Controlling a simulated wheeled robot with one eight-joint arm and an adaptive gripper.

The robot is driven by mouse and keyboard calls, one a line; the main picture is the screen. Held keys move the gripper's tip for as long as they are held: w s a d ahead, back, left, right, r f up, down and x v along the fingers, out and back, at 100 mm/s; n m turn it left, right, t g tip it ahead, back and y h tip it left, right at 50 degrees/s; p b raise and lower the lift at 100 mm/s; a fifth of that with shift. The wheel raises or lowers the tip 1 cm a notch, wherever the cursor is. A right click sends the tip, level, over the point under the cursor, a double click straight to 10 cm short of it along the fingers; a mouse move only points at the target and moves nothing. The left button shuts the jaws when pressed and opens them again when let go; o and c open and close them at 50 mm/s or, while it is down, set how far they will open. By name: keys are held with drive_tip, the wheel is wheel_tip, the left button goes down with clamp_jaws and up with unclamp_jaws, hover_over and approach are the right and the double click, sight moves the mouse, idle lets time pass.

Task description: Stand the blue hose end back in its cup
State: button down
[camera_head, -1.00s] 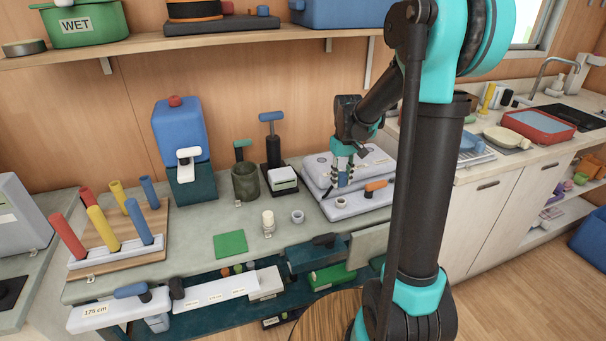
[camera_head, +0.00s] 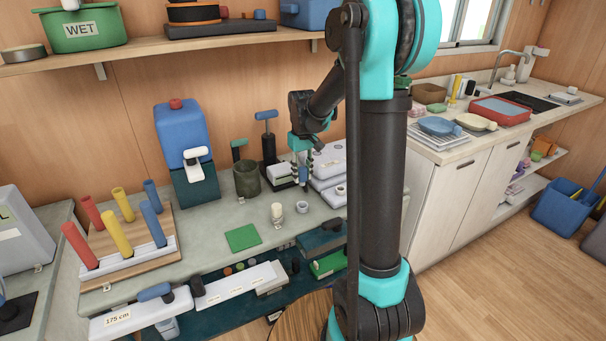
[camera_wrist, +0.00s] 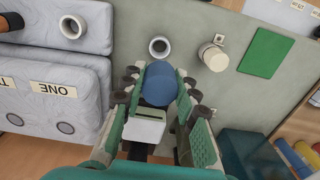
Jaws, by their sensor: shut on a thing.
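My gripper (camera_head: 303,172) is shut on the blue hose end, whose round blue end (camera_wrist: 159,84) shows between the green fingers in the wrist view. It is held above the worktop; the exact height is hard to tell. A small white open cup (camera_head: 302,206) stands on the worktop, in front of and below my gripper. In the wrist view this cup (camera_wrist: 159,46) looks empty, just beyond the blue end and apart from it. A second white ring-like cup (camera_wrist: 73,26) sits on the grey case (camera_wrist: 55,60); it also shows in the head view (camera_head: 340,190).
A cream peg on a white base (camera_head: 277,213) stands left of the cup, with a green square (camera_head: 242,237) farther left. A dark green pot (camera_head: 247,180) and a blue-handled tool (camera_head: 266,140) stand behind. The worktop around the cup is otherwise clear.

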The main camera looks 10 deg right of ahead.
sight(302, 185)
drive_tip(key=shift+f, duration=2.45)
drive_tip(key=shift+f, duration=0.15)
drive_tip(key=shift+f, duration=1.6)
drive_tip(key=shift+f, duration=1.4)
idle(0.3)
drive_tip(key=c, duration=1.1)
unclamp_jaws()
drive_tip(key=shift+o, duration=0.2)
drive_tip(key=shift+r, duration=0.1)
